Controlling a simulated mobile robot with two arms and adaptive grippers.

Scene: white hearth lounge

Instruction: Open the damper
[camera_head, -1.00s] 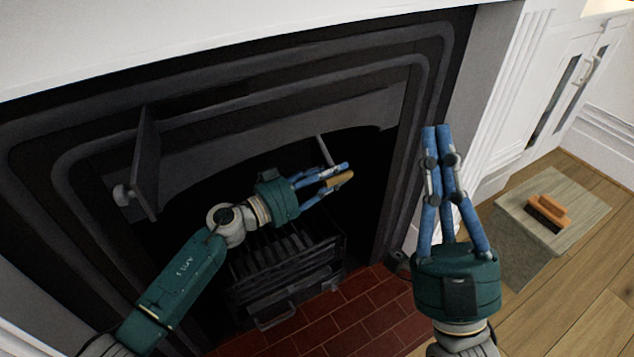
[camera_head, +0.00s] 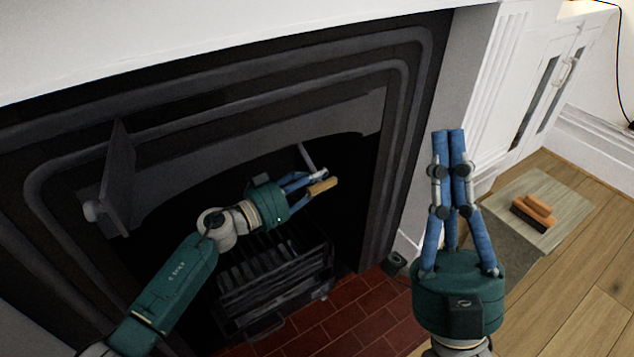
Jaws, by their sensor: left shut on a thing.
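The damper handle shows as a wood-coloured grip (camera_head: 323,186) with a grey metal rod (camera_head: 306,157) rising beside it, inside the dark fireplace opening. My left gripper (camera_head: 320,182) reaches into the opening from the left and is shut on the grip, with blue fingers on its sides. The rod's upper end is hidden under the hood. My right gripper (camera_head: 448,134) points up at the right, in front of the fireplace's side, with its fingertips together and nothing seen between them.
A dark plate with a round knob (camera_head: 120,180) stands out from the fireplace's left side, near my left arm. The grate (camera_head: 265,280) is below my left gripper.

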